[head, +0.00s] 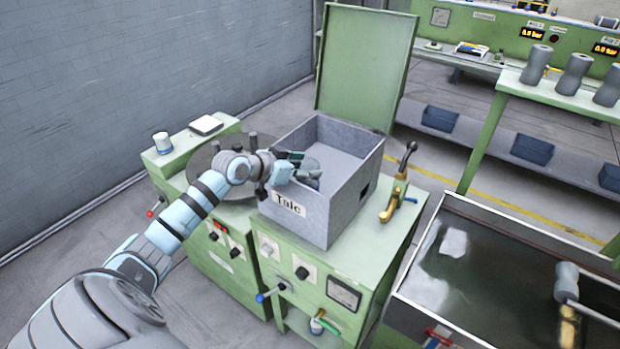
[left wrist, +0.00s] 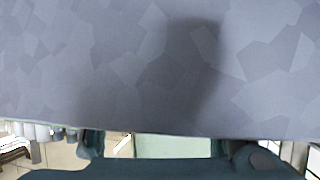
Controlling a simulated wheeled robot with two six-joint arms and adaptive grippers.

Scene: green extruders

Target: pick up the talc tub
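The talc tub (head: 340,205) is a grey, galvanised, open-topped box with a white "Talc" label on its front. It stands upright on a green machine cabinet. My left gripper (head: 306,169) reaches over its left wall, with the fingers inside the opening. The fingers look spread apart, and I see nothing clearly held between them. In the left wrist view, the tub's mottled grey metal (left wrist: 150,70) fills most of the picture, and the spread fingers (left wrist: 160,146) show along the bottom. I cannot tell whether they touch the tub. My right gripper is out of view.
A raised green lid (head: 366,65) stands behind the tub. A brass valve with a black lever (head: 399,187) is close at its right. A round grey plate (head: 205,172) lies to the left. A dark liquid-filled tank (head: 470,270) is at the lower right.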

